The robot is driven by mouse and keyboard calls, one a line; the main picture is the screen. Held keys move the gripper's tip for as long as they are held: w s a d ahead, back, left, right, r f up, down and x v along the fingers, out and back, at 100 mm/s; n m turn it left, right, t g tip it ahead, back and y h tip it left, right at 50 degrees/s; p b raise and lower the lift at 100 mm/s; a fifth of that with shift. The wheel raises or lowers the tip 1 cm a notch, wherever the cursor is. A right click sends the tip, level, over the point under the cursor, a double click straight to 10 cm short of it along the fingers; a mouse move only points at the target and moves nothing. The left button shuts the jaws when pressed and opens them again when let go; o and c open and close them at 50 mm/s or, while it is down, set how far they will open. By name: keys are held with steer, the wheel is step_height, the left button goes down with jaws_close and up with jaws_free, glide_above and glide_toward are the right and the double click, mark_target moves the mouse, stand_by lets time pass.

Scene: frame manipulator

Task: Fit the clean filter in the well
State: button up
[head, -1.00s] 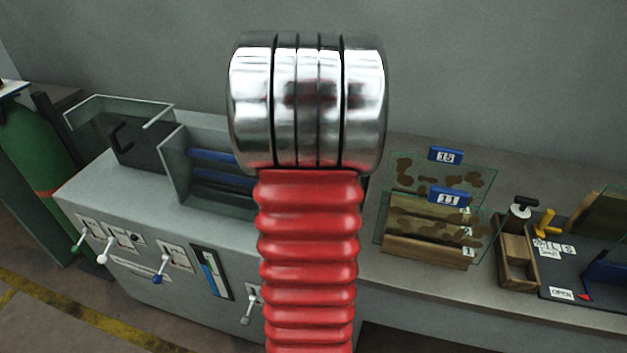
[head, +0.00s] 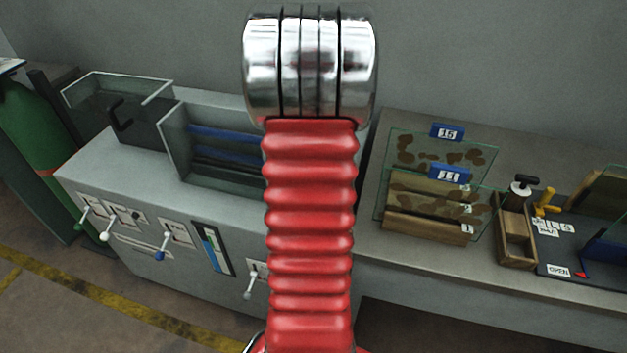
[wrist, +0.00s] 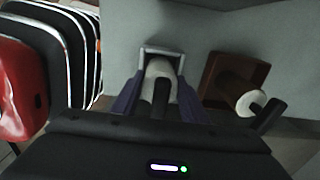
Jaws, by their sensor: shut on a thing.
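My gripper (wrist: 160,88) shows in the wrist view, its two purple-blue fingers shut on a pale, rounded piece (wrist: 159,68) with a dark bar in front. I cannot tell whether this piece is the clean filter. Just beyond it is a light square-edged frame (wrist: 162,49); whether they touch is unclear. To the right, a brown holder (wrist: 215,80) carries a white cylinder (wrist: 250,103) with a black handle. In the head view my red arm hides the gripper and what it holds. I cannot identify the well for sure.
A grey cabinet with levers (head: 163,243) and an open glass tank (head: 205,150) stands left. Spotted glass plates (head: 440,152) stand in a wooden rack (head: 425,228) at right. Beside it are a wooden box (head: 516,235) with a black-handled white piece (head: 522,188) and a dark board (head: 565,245).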

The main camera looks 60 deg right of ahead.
steer(key=shift+f, duration=0.3)
steer(key=shift+f, duration=0.3)
stand_by(0.7)
steer(key=o, duration=1.2)
steer(key=shift+r, duration=0.1)
step_height(320, 180, up, 14)
steer(key=shift+f, duration=0.25)
stand_by(0.4)
